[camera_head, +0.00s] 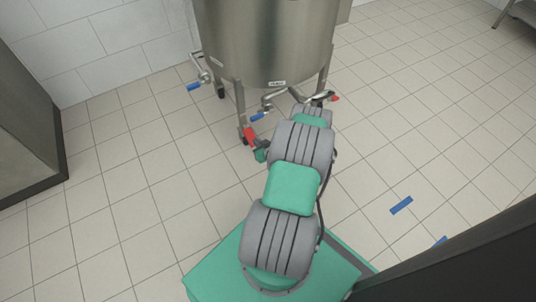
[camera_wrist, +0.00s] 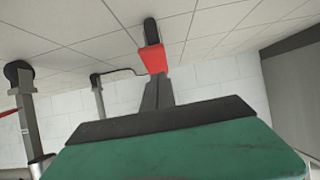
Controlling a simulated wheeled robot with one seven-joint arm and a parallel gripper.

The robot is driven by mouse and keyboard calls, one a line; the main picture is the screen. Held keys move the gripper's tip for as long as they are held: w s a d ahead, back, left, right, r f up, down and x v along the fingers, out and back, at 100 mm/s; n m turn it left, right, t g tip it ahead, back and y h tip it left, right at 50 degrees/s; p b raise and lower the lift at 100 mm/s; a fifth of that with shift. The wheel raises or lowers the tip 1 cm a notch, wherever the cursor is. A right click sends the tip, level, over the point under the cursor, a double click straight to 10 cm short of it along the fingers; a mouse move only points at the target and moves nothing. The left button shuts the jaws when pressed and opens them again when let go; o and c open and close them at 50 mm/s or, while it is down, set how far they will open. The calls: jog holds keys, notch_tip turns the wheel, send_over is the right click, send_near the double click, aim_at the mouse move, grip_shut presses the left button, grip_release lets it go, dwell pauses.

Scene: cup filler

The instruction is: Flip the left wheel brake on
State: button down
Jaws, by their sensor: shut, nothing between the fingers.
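The steel tank (camera_head: 270,40) stands on legs with wheels. Its near left wheel brake is a red pedal (camera_head: 250,134) at the foot of the left front leg. The red pedal also shows in the wrist view (camera_wrist: 153,56), in front of a dark wheel (camera_wrist: 151,30). My gripper (camera_head: 258,147) is low by the floor, just in front of the pedal. In the wrist view its dark fingers (camera_wrist: 157,84) are shut with nothing between them, and their tips appear right at the pedal's edge. I cannot tell if they touch it or how the pedal is set.
Valves with blue handles (camera_head: 258,116) hang under the tank, and a red-tipped handle (camera_head: 335,98) is at the right. Another wheel (camera_wrist: 18,72) shows in the wrist view. A dark cabinet (camera_head: 30,120) stands at the left. The tiled floor between is clear.

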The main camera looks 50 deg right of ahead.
jog(key=s+a+f+p, duration=0.1)
jog(key=s+a, duration=0.1)
jog(key=s, duration=0.7)
jog(key=shift+s+f, duration=0.25)
jog(key=shift+s, duration=0.05)
jog(key=shift+a, duration=0.1)
